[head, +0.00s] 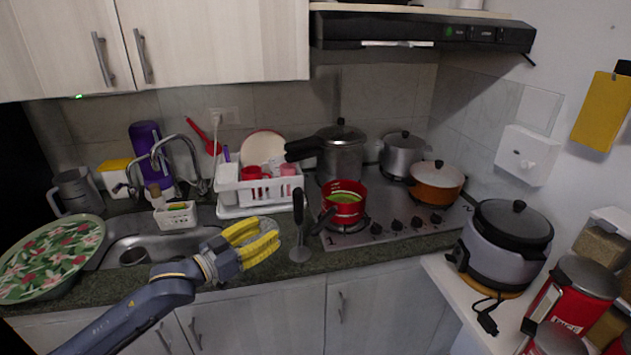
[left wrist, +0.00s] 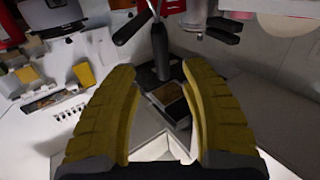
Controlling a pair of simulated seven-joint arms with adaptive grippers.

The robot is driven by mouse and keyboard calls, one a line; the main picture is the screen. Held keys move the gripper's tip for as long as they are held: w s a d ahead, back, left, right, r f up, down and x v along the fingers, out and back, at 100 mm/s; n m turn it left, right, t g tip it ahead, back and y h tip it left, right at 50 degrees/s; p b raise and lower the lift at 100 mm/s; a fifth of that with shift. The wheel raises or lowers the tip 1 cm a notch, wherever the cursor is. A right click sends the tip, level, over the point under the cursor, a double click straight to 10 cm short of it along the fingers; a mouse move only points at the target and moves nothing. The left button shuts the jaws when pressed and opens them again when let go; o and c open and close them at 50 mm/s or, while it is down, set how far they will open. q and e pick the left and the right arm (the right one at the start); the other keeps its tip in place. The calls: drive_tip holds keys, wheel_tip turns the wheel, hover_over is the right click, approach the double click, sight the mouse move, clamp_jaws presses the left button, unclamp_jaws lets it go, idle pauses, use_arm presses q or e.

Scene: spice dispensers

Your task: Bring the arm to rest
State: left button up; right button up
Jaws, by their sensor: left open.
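My left gripper (head: 265,231) has yellow fingers and hangs in front of the counter edge and sink in the head view, apart from anything. Its fingers are spread and empty; the left wrist view also shows the gap between them (left wrist: 160,78). My left arm comes in from the lower left. My right gripper is not seen. Clear bins with brown contents (head: 598,246) stand at the far right, partly cut off by the picture edge.
A red pot (head: 344,204) is on the stove. A rice cooker (head: 500,262) and red canisters (head: 575,297) are at right. A floral tray (head: 50,257) lies at left. Space before the cabinets looks clear.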

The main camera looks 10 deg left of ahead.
use_arm(q)
drive_tip(key=s+d+f+g+y, duration=0.1)
drive_tip(key=s+f+y, duration=0.4)
drive_tip(key=f, duration=0.4)
drive_tip(key=s+f+g+y, duration=0.2)
drive_tip(key=s+f, duration=0.5)
drive_tip(key=f, duration=0.3)
drive_tip(key=s+a+f+m+g+y, duration=0.1)
drive_tip(key=s+a+f+g+y, duration=0.25)
drive_tip(key=s, duration=0.55)
drive_tip(key=s+a+f+g+y, duration=0.25)
drive_tip(key=s+f, duration=0.25)
drive_tip(key=s, duration=0.4)
drive_tip(key=s+d+f+g+h, duration=0.1)
drive_tip(key=s+d+f, duration=0.15)
drive_tip(key=f, duration=1.25)
drive_tip(key=s+d+f+g+h, duration=0.1)
drive_tip(key=d+f, duration=0.2)
drive_tip(key=f, duration=1.3)
drive_tip(key=s+f+n+g+h, duration=0.1)
drive_tip(key=s+f+n+g, duration=0.2)
drive_tip(key=s+f, duration=1.6)
drive_tip(key=shift+s+f+h, duration=0.25)
drive_tip(key=shift+s+h, duration=0.15)
drive_tip(key=shift+s, duration=0.3)
